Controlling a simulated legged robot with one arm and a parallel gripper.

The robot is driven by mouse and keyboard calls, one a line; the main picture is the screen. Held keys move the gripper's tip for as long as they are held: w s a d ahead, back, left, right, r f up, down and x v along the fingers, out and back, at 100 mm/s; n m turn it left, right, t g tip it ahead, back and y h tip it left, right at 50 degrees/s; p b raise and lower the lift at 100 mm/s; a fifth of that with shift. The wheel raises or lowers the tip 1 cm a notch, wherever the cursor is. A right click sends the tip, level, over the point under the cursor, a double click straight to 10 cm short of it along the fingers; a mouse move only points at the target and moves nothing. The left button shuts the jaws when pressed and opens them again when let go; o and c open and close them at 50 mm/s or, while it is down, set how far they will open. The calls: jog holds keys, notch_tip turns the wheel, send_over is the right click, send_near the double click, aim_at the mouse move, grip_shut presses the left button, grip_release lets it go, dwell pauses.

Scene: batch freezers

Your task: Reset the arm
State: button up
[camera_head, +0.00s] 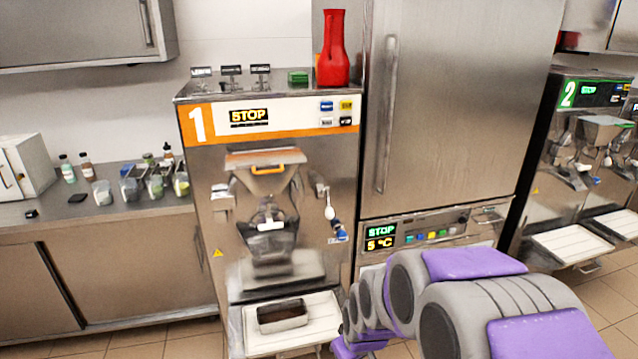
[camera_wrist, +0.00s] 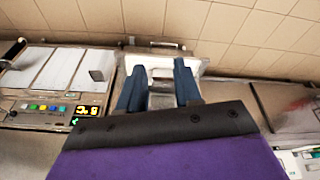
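My arm, grey with purple covers, reaches in from the lower right of the head view, in front of the cabinet with the "5 °C" display. Its far end is low, right of batch freezer 1 (camera_head: 270,180); the fingers cannot be made out there. In the wrist view my gripper (camera_wrist: 158,82) shows two dark blue fingers standing apart, with nothing clearly held between them. A white tray (camera_wrist: 205,66) shows beyond and between the fingers. In the head view a small metal pan with dark contents (camera_head: 282,316) sits on the white tray (camera_head: 322,332) of freezer 1.
A red vase-like container (camera_head: 332,50) and green blocks (camera_head: 298,77) stand on freezer 1. A tall steel cabinet (camera_head: 450,120) stands to its right, then freezer 2 (camera_head: 585,160). Bottles and small containers (camera_head: 155,182) stand on the left counter (camera_head: 130,212). Tiled floor shows below.

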jog(key=s+d+r+m+g, duration=0.1)
jog(key=s+d+r+m, duration=0.1)
jog(key=s, duration=0.7)
jog(key=s+d+r+m+g, duration=0.2)
jog(key=s+r, duration=0.3)
jog(key=s, duration=0.5)
jog(key=s+d+r+m+g+h, duration=0.1)
jog(key=s+d+r+m, duration=0.1)
jog(key=s, duration=0.7)
jog(key=shift+s+d+r+g, duration=0.35)
jog(key=shift+d+r+g, duration=0.05)
jog(key=shift+d+r, duration=0.25)
